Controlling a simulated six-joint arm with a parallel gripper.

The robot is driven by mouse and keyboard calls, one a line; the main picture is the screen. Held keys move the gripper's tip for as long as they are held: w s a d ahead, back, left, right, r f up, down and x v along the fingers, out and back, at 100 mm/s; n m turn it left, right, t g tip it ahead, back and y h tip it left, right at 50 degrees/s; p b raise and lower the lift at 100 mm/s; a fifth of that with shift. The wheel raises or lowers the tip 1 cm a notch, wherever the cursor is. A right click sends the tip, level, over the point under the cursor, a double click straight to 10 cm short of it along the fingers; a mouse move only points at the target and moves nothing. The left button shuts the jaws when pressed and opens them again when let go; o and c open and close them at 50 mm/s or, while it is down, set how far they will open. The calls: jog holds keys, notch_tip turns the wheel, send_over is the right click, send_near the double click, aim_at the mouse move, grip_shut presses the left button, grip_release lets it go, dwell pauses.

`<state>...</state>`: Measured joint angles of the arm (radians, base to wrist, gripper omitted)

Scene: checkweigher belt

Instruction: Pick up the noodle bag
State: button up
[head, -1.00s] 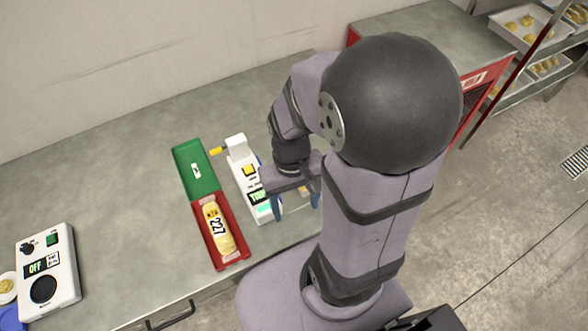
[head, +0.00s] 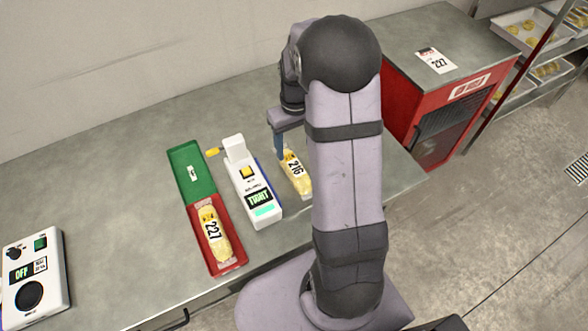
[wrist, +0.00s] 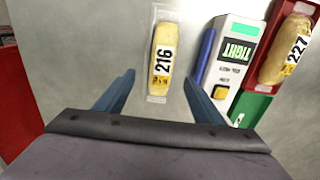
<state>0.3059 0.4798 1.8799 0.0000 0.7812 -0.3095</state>
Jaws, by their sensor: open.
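A yellow noodle bag labelled 216 (head: 297,172) lies on the grey bench, right of the white device. It also shows in the wrist view (wrist: 162,52), just ahead of the fingers and roughly centred between them. A second yellow bag labelled 227 (head: 213,236) lies in the red part of a red and green tray; it shows at the upper right of the wrist view (wrist: 286,52). My gripper (wrist: 160,83) is open and empty, its blue fingers apart near the lower end of bag 216. In the head view my arm partly hides the gripper.
The white device (head: 262,213) reads TIGHT and stands between bag 216 and the tray (head: 186,168). A white control box (head: 38,300) reading OFF is at far left. A red cabinet (head: 408,105) with a card 227 (head: 437,61) on top stands at right.

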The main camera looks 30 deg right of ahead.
aim_at(294, 164)
jog(key=shift+f, duration=0.1)
jog(key=shift+f+p, duration=0.4)
jog(key=shift+f, duration=0.55)
jog(key=shift+s+a+f+p, duration=0.15)
jog(key=shift+a+f+p, duration=0.05)
jog(key=shift+f+p, duration=1.25)
jog(key=shift+f, duration=1.15)
jog(key=c, duration=1.5)
jog(key=shift+o, duration=0.2)
jog(key=shift+r, duration=0.15)
